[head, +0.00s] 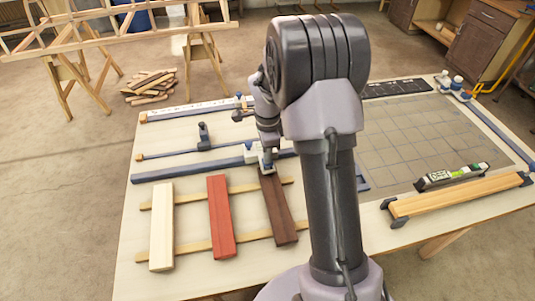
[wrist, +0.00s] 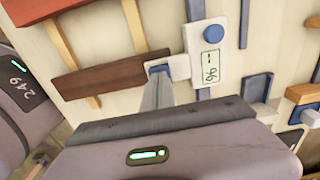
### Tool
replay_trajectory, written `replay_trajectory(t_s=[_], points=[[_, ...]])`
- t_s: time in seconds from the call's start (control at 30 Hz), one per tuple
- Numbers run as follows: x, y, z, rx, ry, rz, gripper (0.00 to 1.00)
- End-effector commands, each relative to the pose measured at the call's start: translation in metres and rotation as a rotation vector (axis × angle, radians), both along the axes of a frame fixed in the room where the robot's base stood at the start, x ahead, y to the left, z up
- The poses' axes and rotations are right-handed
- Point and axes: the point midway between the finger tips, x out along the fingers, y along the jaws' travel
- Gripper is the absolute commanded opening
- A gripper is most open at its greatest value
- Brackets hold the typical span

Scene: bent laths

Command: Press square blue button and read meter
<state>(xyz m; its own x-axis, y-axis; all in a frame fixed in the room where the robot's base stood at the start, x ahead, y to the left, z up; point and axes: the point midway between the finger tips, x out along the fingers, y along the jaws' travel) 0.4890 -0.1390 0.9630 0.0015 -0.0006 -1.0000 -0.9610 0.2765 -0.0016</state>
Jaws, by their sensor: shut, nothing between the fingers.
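A white meter (wrist: 205,70) lies near the top middle in the wrist view. It has a round blue button (wrist: 213,34) and a small display (wrist: 211,66) turned sideways. The display seems to show 96 with a dash-like mark beside it; the mark is too small to read surely. A square blue button (wrist: 159,69) sits on a white part left of the display. My gripper (wrist: 158,82) is shut and empty, its tip at this square button. I cannot tell whether the button is pressed in. In the head view the white meter (head: 253,154) is partly hidden by my gripper (head: 266,168).
A dark brown board (head: 277,208), a red board (head: 220,215) and a cream board (head: 162,225) lie across thin laths on the table (head: 133,262). A blue bar (head: 190,171) runs beyond them. A light wooden bar (head: 455,195) lies at the right, beside a grid mat (head: 410,140).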

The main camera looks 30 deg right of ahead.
Motion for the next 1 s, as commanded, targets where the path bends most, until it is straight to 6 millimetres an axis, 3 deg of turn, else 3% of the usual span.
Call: replay_trajectory(t_s=[0.1,0.5,0.87,1.0], points=[[-0.001,0.000,-0.016,0.001,0.002,0.000,0.00],[-0.004,0.001,-0.017,0.005,0.013,0.000,0.00],[-0.004,0.001,-0.018,0.005,0.014,0.000,0.00],[-0.004,-0.001,-0.004,0.004,0.010,0.001,0.00]])
